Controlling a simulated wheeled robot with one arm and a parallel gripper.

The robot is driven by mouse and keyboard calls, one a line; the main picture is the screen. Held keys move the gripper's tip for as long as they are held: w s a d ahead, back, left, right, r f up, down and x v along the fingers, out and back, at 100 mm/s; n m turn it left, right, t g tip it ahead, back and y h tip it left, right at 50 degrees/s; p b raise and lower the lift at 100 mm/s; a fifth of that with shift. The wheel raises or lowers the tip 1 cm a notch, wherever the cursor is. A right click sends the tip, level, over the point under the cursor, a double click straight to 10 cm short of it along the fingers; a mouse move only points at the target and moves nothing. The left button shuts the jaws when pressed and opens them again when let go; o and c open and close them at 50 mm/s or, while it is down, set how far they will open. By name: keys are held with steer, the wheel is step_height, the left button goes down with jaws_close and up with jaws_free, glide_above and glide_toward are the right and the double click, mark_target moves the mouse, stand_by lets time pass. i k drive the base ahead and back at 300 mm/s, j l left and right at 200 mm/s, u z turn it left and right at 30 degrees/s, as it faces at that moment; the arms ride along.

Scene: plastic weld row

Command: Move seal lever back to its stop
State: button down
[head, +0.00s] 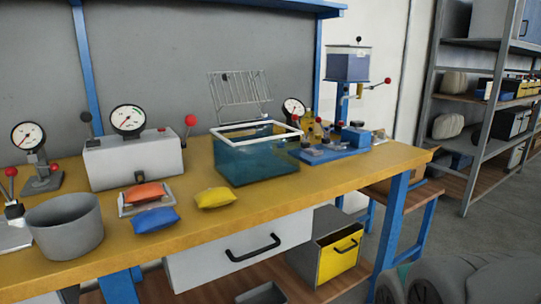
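A light grey box with a round dial (135,158) stands on the yellow bench top. A lever with a red knob (190,121) stands up at its right end, and one with a dark knob (87,118) at its left end. Other red-knobbed levers show on the small device at the far left (12,173) and on the blue-topped press (386,81) at the back right. No label shows which one is the seal lever, and no stop can be made out. My gripper is not in view; dark rounded parts at the lower right look like my arm.
A grey round tub (64,225), a blue pouch (154,220), an orange pouch (145,193) on a small tray and a yellow pouch (215,198) lie in front of the box. A teal water tank (255,160) stands right of it. The front-right bench top is clear.

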mark_target(86, 117)
steer(key=u, duration=1.25)
